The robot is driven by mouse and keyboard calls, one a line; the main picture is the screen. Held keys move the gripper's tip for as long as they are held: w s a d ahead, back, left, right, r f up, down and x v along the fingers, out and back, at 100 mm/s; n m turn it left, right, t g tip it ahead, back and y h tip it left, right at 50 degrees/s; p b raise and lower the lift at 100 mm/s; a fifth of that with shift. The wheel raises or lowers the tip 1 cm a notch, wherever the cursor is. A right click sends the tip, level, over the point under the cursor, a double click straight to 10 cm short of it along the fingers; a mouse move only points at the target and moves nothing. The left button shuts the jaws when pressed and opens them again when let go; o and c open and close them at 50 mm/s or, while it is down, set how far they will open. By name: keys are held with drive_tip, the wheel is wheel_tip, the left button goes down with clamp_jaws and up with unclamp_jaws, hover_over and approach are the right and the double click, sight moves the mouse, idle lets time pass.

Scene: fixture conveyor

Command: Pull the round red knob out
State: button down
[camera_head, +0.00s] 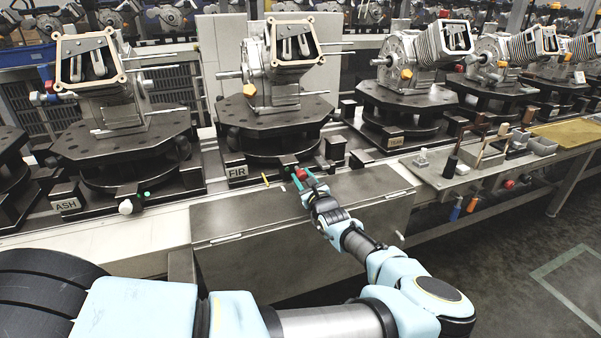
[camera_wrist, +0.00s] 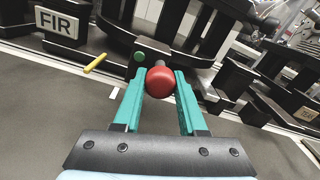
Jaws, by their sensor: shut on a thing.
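The round red knob (camera_wrist: 160,82) sits on a dark block at the front of the fixture labelled FIR, with a green light (camera_wrist: 139,57) beside it. A short grey stem shows behind the knob in the wrist view. My gripper (camera_wrist: 160,86) has its two teal fingers on either side of the knob and is shut on it. In the head view the red knob (camera_head: 301,174) shows small between the teal fingertips of my gripper (camera_head: 303,179). The fingers hide part of the knob there.
The FIR label (camera_wrist: 58,22) is left of the knob. A yellow stick (camera_wrist: 95,62) lies on the ledge nearby. The ASH fixture (camera_head: 130,150) with a white knob (camera_head: 125,207) stands left. A tool shelf (camera_head: 470,172) is at right. The grey panel (camera_head: 240,215) below is clear.

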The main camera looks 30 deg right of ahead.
drive_tip(key=shift+c, duration=2.3)
unclamp_jaws()
drive_tip(key=shift+s, duration=0.1)
drive_tip(key=s, duration=0.3)
drive_tip(key=s+a+b, duration=0.1)
drive_tip(key=s, duration=0.3)
drive_tip(key=s+b, duration=0.1)
drive_tip(key=s, duration=0.2)
drive_tip(key=shift+s+a, duration=0.15)
drive_tip(key=shift+s, duration=0.2)
